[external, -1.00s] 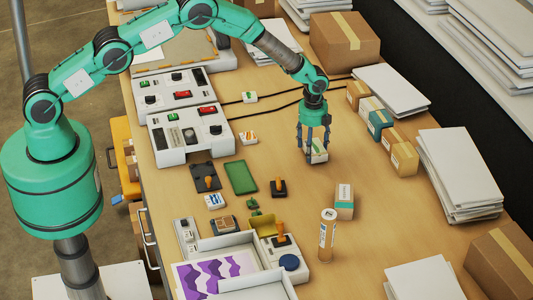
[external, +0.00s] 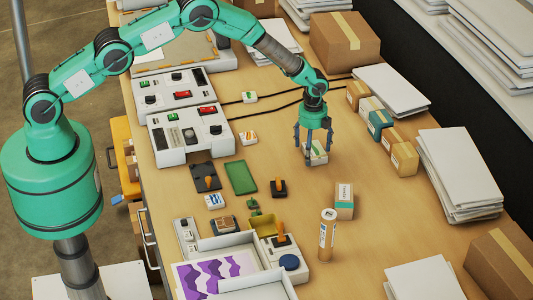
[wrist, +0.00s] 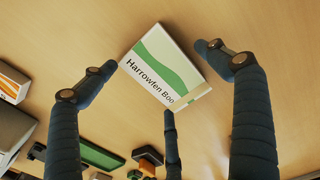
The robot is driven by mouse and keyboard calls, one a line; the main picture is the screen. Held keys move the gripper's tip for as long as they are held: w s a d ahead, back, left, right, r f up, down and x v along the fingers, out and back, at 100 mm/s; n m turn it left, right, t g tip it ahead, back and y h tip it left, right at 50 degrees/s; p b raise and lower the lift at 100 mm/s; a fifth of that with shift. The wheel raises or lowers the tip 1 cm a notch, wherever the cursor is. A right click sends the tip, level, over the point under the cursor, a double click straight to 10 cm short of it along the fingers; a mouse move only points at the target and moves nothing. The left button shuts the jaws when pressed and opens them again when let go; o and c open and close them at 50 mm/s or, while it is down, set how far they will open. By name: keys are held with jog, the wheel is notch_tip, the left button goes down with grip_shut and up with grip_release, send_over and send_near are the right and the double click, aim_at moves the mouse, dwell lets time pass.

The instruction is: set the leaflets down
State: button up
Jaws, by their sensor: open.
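The leaflets (external: 319,152) are a small white stack with a green wave band. They rest on the wooden table among the fingers of my gripper (external: 314,157). In the wrist view the leaflets (wrist: 165,68) lie tilted, with the print "Harrowfen Boo" showing. My gripper (wrist: 160,80) has its three dark fingers spread around them. There are gaps between the left and right fingertips and the stack; the lower finger ends close to its bottom edge, and I cannot tell if it touches.
A row of small boxes (external: 380,125) stands to the right. A teal-and-white box (external: 344,201) and an upright tube (external: 327,235) stand in front. A green tray (external: 240,177) and a stamp (external: 278,187) lie to the left. Bare table surrounds the leaflets.

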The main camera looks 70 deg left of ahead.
jog(key=shift+r, duration=0.1)
notch_tip(320, 180, up, 12)
jog(key=b, duration=0.1)
dwell(0.7)
jog(key=shift+r, duration=0.1)
dwell(0.6)
